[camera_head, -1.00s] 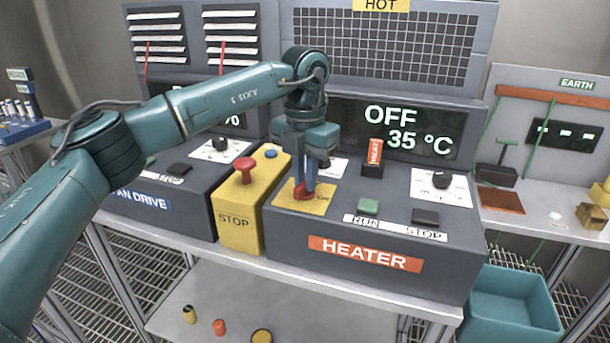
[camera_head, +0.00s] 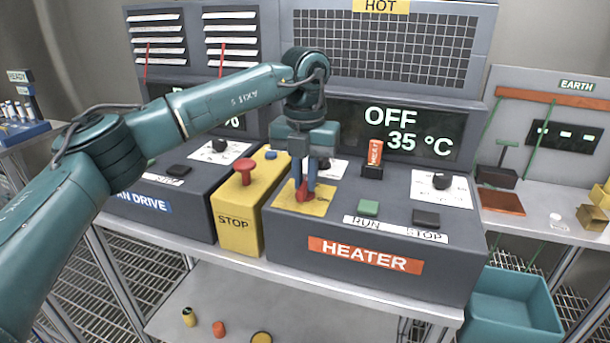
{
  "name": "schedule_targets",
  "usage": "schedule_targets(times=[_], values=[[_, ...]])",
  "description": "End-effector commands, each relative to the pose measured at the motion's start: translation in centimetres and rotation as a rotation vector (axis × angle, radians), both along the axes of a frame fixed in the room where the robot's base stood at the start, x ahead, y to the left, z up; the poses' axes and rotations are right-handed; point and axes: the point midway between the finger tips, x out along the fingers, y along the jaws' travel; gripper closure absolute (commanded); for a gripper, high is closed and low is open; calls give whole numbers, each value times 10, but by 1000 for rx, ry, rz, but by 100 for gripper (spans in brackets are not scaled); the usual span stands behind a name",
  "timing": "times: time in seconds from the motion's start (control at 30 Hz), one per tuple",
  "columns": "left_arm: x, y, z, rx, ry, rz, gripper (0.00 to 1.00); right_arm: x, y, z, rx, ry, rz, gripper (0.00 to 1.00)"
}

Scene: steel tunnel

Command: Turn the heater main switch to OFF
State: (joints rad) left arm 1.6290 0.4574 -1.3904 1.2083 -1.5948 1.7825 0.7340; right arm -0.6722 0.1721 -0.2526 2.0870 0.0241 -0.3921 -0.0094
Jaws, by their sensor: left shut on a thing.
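The heater main switch (camera_head: 303,194) is a red handle on a yellow plate (camera_head: 318,207), at the left end of the dark grey heater console (camera_head: 290,222). My left gripper (camera_head: 304,188) points down over it and is shut on the red handle. The fingers hide part of the handle, so I cannot read its exact angle or the plate's markings. The heater display (camera_head: 402,130) reads OFF and 35 °C. My right gripper is not in view.
A yellow box with a red STOP button (camera_head: 245,170) stands close left of the switch. The green RUN button (camera_head: 369,207), dark STOP button (camera_head: 426,217), orange upright part (camera_head: 375,152) and black knob (camera_head: 441,181) are to the right. A teal bin (camera_head: 510,307) is lower right.

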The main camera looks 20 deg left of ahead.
Motion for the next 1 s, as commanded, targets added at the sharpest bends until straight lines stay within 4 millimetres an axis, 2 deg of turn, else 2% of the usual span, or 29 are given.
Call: schedule_targets(times=[0.07, 0.1, 0.33, 0.67, 0.77, 1.0], values=[[1, 0, 1, -1, -3, 4, 100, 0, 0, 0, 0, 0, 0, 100], [1, 0, 1, -1, -3, 3, 84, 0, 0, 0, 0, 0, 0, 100], [0, 0, 0, -1, -2, 2, 65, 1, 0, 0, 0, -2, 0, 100], [1, 0, 6, -1, -3, 1, 65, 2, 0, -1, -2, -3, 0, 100], [1, 0, 19, -1, -4, 1, 65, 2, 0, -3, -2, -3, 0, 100], [1, -1, 73, -2, -5, 2, 65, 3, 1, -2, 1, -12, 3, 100]])
